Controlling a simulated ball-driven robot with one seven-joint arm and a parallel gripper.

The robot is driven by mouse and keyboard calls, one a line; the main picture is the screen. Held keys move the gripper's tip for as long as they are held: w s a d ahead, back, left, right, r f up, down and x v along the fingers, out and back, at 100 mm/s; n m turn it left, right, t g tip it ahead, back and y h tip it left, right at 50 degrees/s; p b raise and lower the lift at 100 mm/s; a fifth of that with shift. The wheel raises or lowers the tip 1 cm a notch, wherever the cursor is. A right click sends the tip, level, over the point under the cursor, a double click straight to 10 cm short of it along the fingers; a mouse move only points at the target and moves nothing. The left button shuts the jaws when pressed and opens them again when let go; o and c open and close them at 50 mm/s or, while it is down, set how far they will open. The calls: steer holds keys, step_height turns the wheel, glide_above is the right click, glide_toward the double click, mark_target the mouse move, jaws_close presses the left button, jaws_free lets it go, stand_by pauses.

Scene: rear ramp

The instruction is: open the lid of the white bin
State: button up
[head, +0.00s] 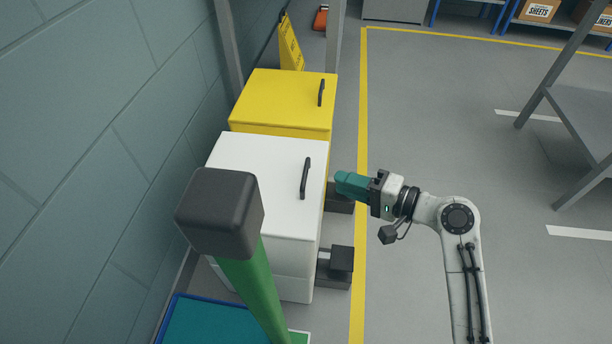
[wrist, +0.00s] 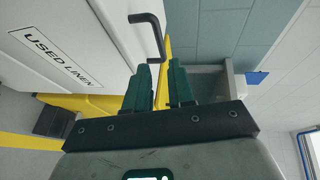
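The white bin (head: 262,155) stands against the wall with its lid shut. A black bar handle (head: 305,178) sits on the lid near its right edge. In the wrist view, the bin's front carries a "USED LINEN" label (wrist: 56,45), and the handle (wrist: 158,38) shows just beyond my fingertips. My gripper (head: 340,184) is just right of the handle, pointing left at it, with a small gap between them. In the wrist view, its two teal fingers (wrist: 158,66) are apart with nothing held between them. The lid's near left part is hidden behind a post.
A green post with a dark block top (head: 219,212) rises in front of the bin. A yellow bin (head: 284,97) stands directly behind. Dark pedals (head: 336,262) jut out at the bin's right foot. A grey table (head: 585,120) stands far right. The floor between is clear.

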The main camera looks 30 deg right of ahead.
mark_target(306, 170)
steer(key=b+x, duration=0.3)
steer(key=x, duration=0.7)
steer(key=shift+w+a, duration=0.1)
steer(key=shift+a, duration=0.05)
steer(key=shift+c, duration=0.4)
jaws_close()
